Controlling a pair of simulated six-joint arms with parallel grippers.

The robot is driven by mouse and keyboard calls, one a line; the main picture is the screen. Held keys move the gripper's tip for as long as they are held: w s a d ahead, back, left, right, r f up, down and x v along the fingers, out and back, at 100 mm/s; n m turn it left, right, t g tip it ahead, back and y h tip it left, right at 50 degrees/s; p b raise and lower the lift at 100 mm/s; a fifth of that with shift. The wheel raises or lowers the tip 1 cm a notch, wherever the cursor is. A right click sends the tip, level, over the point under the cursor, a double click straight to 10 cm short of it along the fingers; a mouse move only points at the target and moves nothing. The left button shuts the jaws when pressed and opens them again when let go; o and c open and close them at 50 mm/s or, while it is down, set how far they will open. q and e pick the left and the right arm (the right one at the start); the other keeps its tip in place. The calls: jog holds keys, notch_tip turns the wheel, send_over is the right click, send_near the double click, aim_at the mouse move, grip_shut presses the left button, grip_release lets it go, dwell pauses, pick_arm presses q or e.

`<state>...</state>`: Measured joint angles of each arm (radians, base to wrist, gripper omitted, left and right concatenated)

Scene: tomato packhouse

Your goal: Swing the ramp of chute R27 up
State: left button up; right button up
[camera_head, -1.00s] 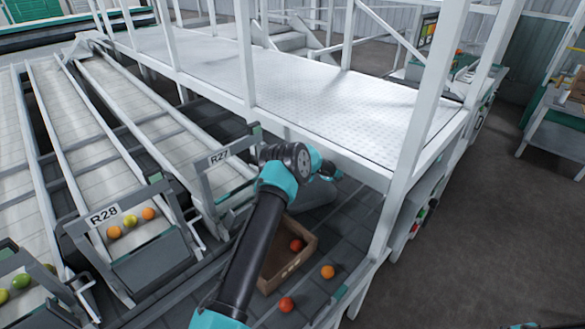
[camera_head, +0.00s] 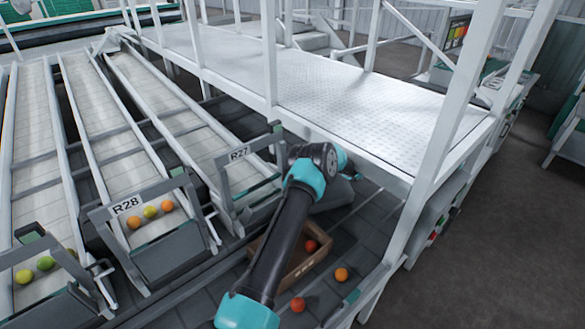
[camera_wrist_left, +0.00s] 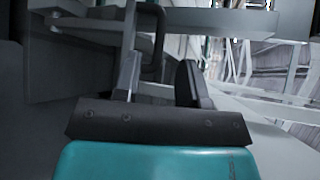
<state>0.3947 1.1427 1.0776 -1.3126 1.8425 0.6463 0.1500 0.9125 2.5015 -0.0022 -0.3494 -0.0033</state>
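Chute R27 (camera_head: 210,135) slopes down toward the front, with its label (camera_head: 239,153) on a grey end frame. Beyond my arm, a dark grey slab (camera_head: 334,196) that may be its lowered ramp lies low; its join with the chute is hidden. My left arm reaches up from the bottom middle across the chute's end, and its gripper is mostly hidden behind the wrist. In the left wrist view the left gripper (camera_wrist_left: 158,72) has its fingers apart, near grey panels and a dark bent bar (camera_wrist_left: 155,35). I cannot tell whether they touch. My right gripper is out of view.
Chute R28 (camera_head: 115,145), left of R27, holds several tomatoes behind an upright grey panel (camera_head: 172,254). A brown box (camera_head: 312,266) with a tomato stands below my arm. Loose tomatoes (camera_head: 342,274) lie nearby. A white railed platform (camera_head: 370,95) stands close on the right.

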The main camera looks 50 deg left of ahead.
pick_arm(q)
jog(key=x, duration=0.6)
jog(key=shift+s+a, duration=0.15)
jog(key=shift+s, duration=0.1)
grip_shut()
dwell(0.3)
